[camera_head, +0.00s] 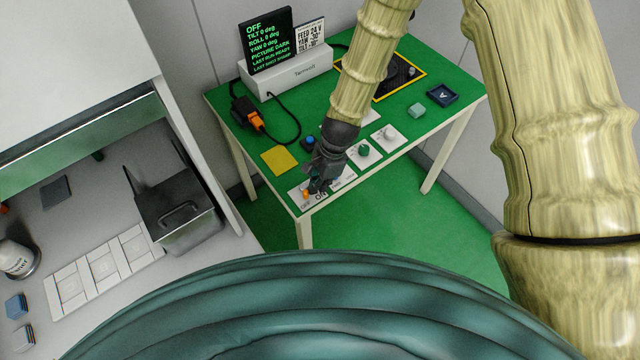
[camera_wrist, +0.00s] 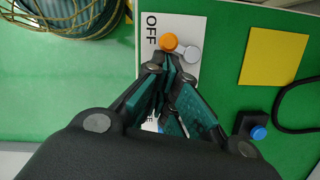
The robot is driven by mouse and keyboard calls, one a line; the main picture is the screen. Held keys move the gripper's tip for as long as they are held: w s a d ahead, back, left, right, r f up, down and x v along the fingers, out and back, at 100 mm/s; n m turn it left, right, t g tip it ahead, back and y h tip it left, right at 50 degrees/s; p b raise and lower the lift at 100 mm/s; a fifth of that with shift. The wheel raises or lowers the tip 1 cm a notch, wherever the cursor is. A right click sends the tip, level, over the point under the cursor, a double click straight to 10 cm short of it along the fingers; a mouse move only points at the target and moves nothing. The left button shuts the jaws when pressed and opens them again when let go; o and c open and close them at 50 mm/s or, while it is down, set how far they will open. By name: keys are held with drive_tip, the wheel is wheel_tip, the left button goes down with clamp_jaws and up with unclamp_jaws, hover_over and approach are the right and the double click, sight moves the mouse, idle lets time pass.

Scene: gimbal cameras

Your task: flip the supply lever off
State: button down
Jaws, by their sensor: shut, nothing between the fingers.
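The supply lever has an orange knob (camera_head: 306,193) and stands on a white plate marked OFF and ON at the near left corner of the green table. In the wrist view the orange knob (camera_wrist: 169,41) lies beside the word OFF, with a pale grey round part (camera_wrist: 188,52) to its right. My gripper (camera_head: 313,187) is low over the plate, toward its ON side. In the wrist view my gripper (camera_wrist: 171,62) is shut and empty, its tips just short of the knob; I cannot tell whether they touch it. It hides the plate's ON end.
A blue button (camera_head: 309,140) and a yellow square (camera_head: 279,159) lie close by. Knob plates (camera_head: 362,151) continue along the front edge. A black screen (camera_head: 271,40) at the back reads OFF and PICTURE DARK. An orange-and-black handset (camera_head: 247,114) with a cable lies at the left.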

drive_tip(key=shift+w+a, duration=0.4)
drive_tip(key=shift+w, duration=0.15)
drive_tip(key=shift+r, duration=0.15)
drive_tip(key=shift+w+d+r, duration=0.1)
drive_tip(key=shift+r, duration=0.1)
drive_tip(key=s+v, duration=0.1)
drive_tip(key=v, duration=1)
drive_tip(key=shift+w+r, duration=0.15)
drive_tip(key=shift+w, duration=0.25)
